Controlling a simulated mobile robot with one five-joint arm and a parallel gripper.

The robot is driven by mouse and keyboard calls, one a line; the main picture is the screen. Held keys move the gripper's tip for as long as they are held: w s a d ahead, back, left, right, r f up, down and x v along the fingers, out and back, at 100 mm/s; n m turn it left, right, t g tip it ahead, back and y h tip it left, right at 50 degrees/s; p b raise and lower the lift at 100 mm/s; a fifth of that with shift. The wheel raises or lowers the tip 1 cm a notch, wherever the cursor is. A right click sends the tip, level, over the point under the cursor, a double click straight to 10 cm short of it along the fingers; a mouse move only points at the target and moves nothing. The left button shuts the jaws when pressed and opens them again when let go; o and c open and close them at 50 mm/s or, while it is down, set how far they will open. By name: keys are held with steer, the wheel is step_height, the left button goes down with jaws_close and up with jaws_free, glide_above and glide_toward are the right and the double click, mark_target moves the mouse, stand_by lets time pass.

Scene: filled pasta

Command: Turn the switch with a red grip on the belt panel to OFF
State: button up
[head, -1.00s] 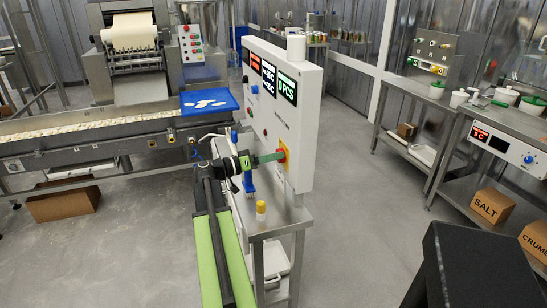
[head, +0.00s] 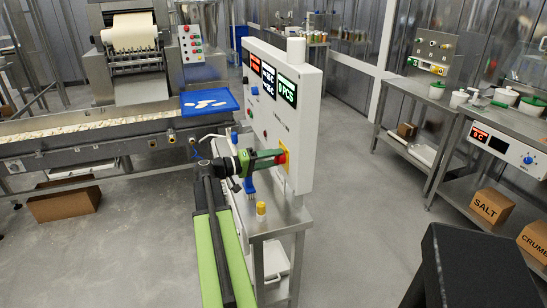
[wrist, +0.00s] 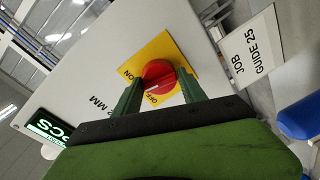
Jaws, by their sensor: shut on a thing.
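The red grip (wrist: 158,74) of the switch sits on a yellow plate (wrist: 165,45) marked ON and OFF in the wrist view. A pale mark on the grip lies close to the word OFF; I cannot tell its exact angle. My gripper (wrist: 160,82) has its two green fingers shut on the grip's two sides. In the head view, my gripper (head: 279,158) reaches from the left to the yellow plate (head: 289,166) on the white belt panel (head: 309,120). The red grip there is mostly hidden by the fingers.
A small yellow-capped container (head: 261,209) stands on the steel table (head: 285,219) below the panel. A JOB GUIDE card (wrist: 252,45) is beside the plate in the wrist view. Open floor lies right of the panel.

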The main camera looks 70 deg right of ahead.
steer(key=n, duration=0.5)
steer(key=shift+y+p, duration=0.3)
steer(key=shift+y, duration=0.1)
steer(key=n, duration=0.5)
steer(key=shift+w+n+y, duration=0.1)
steer(key=shift+n+y, duration=0.2)
steer(key=shift+g, duration=0.3)
steer(key=o, duration=1.3)
steer(key=shift+o, duration=0.2)
steer(key=p+v, duration=0.1)
steer(key=v, duration=1.6)
steer(key=shift+a, duration=0.2)
